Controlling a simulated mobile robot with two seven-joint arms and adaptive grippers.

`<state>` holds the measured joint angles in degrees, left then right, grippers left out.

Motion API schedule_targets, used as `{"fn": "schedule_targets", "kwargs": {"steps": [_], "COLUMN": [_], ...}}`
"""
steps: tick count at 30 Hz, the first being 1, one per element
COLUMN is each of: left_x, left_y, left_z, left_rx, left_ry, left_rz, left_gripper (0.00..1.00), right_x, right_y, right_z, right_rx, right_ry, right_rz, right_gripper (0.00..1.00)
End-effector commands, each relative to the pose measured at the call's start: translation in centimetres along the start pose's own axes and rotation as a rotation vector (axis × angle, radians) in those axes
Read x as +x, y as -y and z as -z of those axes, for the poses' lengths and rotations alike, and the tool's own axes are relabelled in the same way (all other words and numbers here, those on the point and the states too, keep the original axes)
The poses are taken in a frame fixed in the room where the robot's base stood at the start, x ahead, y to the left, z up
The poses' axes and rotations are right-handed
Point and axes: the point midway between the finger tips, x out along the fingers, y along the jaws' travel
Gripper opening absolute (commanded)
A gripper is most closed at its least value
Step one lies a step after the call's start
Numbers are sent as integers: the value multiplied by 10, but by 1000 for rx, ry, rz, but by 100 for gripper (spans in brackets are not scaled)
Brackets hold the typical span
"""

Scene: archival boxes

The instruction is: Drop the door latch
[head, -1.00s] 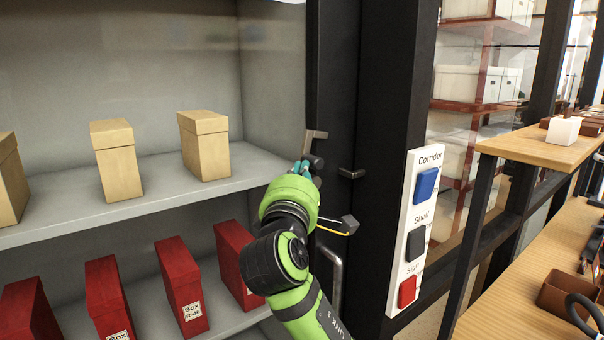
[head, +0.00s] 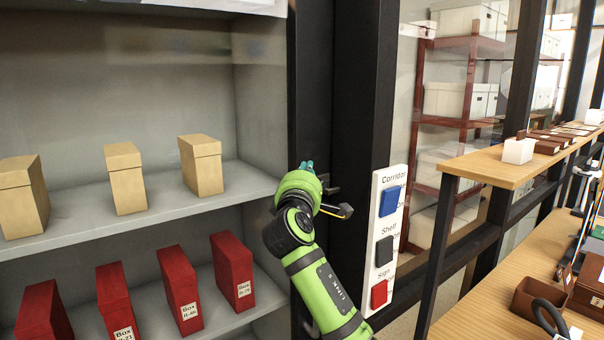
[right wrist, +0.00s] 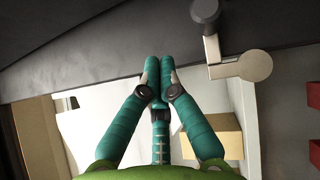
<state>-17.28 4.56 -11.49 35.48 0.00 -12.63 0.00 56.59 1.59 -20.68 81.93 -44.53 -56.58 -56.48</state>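The latch shows in the right wrist view as a grey lever with rounded ends (right wrist: 240,68) against the dark door frame. In the head view a small metal piece of the latch (head: 330,189) shows on the black frame (head: 313,90), just right of my right gripper (head: 308,165). The rest of the latch there is hidden behind the gripper. My right gripper also fills the middle of the right wrist view (right wrist: 159,64). Its teal fingers are together with nothing between them, left of the lever and apart from it in that picture. My left gripper is not in view.
A white panel (head: 390,172) with blue, black and red buttons stands right of the gripper. Left is an open cabinet with tan boxes (head: 203,165) on its shelf (head: 90,216) and red boxes (head: 180,288) below. A wooden counter (head: 505,165) is at right.

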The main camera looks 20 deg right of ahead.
Motion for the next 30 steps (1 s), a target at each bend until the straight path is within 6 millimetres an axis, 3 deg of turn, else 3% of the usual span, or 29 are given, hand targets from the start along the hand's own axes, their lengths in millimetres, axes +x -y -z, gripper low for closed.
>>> {"fn": "schedule_targets", "kwargs": {"steps": [13, 30], "left_x": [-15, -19], "left_y": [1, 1], "left_z": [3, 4], "left_rx": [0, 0], "left_ry": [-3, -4], "left_rz": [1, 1], "left_gripper": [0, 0], "right_x": [17, 20], "right_y": [8, 14], "right_z": [-16, -20], "right_rx": [37, 100], "right_ry": [0, 0], "right_rz": [36, 100], "right_gripper": [0, 0]}}
